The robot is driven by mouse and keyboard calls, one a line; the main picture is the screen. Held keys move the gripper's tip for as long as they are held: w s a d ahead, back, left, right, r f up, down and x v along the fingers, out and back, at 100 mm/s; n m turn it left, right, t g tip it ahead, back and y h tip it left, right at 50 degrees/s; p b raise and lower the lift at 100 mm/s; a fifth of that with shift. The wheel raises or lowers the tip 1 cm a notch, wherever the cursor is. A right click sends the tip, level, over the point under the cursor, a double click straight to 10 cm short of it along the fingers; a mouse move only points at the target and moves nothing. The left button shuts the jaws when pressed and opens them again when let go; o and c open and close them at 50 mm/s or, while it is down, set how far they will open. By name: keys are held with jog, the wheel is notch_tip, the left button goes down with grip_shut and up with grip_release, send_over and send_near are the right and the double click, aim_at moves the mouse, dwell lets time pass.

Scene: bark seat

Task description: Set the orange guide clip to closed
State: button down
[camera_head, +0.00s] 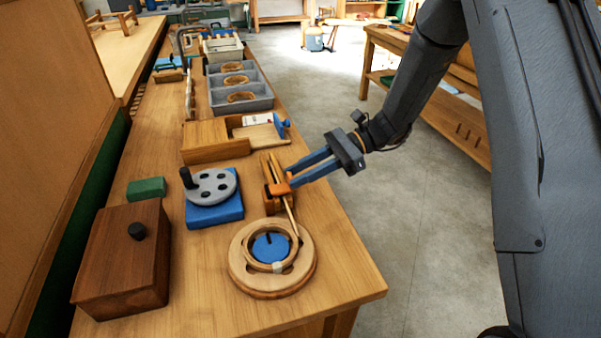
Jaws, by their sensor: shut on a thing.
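The orange guide clip (280,188) sits on a small orange-brown wooden holder (268,201) near the right edge of the workbench. Thin wooden strips stand in the holder, and one strip runs down toward a round wooden ring. My gripper (289,181) reaches in from the right with its blue fingers at the clip. It is shut on the clip, as far as this view shows. The fingertips partly cover the clip, so I cannot tell whether it is open or closed.
The round wooden ring (241,271) with a blue centre (270,247) lies in front. A grey crank disc on a blue base (215,213), a dark wooden box (120,262) and a green block (146,188) stand left. A wooden box (215,146) and grey tray (241,104) stand behind.

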jog(key=c, duration=1.4)
grip_release()
jog(key=shift+f, duration=0.3)
jog(key=shift+r, duration=0.1)
jog(key=shift+d, duration=0.15)
jog(key=b+v, duration=0.1)
jog(key=v, duration=0.6)
jog(key=shift+d, duration=0.3)
jog(key=shift+w+r, duration=0.1)
jog(key=shift+w, duration=0.05)
